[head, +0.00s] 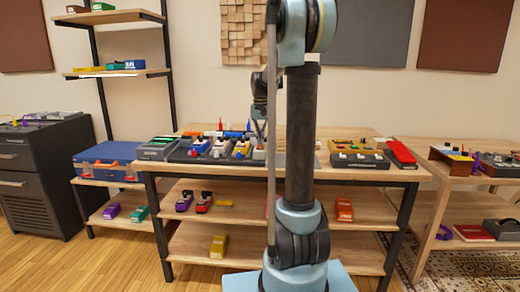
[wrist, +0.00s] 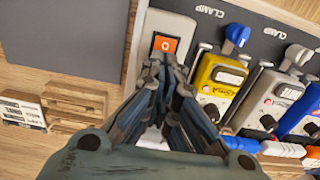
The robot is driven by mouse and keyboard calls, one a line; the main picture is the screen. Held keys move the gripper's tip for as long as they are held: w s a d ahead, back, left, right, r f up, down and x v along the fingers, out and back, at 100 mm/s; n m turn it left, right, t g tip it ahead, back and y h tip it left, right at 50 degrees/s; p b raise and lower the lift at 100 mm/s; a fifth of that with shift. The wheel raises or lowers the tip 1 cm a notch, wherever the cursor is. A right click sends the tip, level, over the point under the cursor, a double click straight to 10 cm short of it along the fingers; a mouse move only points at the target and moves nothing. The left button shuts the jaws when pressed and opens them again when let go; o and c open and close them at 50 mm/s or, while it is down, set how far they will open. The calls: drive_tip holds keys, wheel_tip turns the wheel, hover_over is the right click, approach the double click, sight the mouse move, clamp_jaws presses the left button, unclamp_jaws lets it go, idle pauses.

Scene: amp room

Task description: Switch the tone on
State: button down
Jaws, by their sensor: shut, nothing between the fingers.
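An orange rocker switch (wrist: 165,44) marked with a circle sits on a pale grey block at the top of the wrist view. No tone label is readable on it. My gripper (wrist: 166,66) is shut and empty, its fingertips close beside the switch's lower edge in the picture; I cannot tell whether they touch it. In the head view, my gripper (head: 259,128) points down over the pedals on the middle table, partly hidden by my arm. The switch cannot be made out in the head view.
A yellow pedal (wrist: 218,80), a white pedal (wrist: 268,98) and a blue pedal (wrist: 302,112) stand right of my gripper, with raised clamp levers such as the blue one (wrist: 238,35). A blue case (head: 105,160) lies left of the wooden table (head: 345,174).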

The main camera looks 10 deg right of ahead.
drive_tip(key=shift+f, duration=0.65)
idle(0.4)
drive_tip(key=shift+r, duration=3.5)
drive_tip(key=s+f+n+t, duration=0.1)
drive_tip(key=s+f, duration=0.2)
drive_tip(key=s, duration=0.8)
drive_tip(key=s+f+n, duration=0.1)
drive_tip(key=s+f, duration=0.1)
drive_tip(key=s, duration=0.8)
drive_tip(key=s+f+n+t, duration=0.1)
drive_tip(key=s+f, duration=1.4)
drive_tip(key=s, duration=0.2)
drive_tip(key=shift+f, duration=0.2)
drive_tip(key=shift+a, duration=0.1)
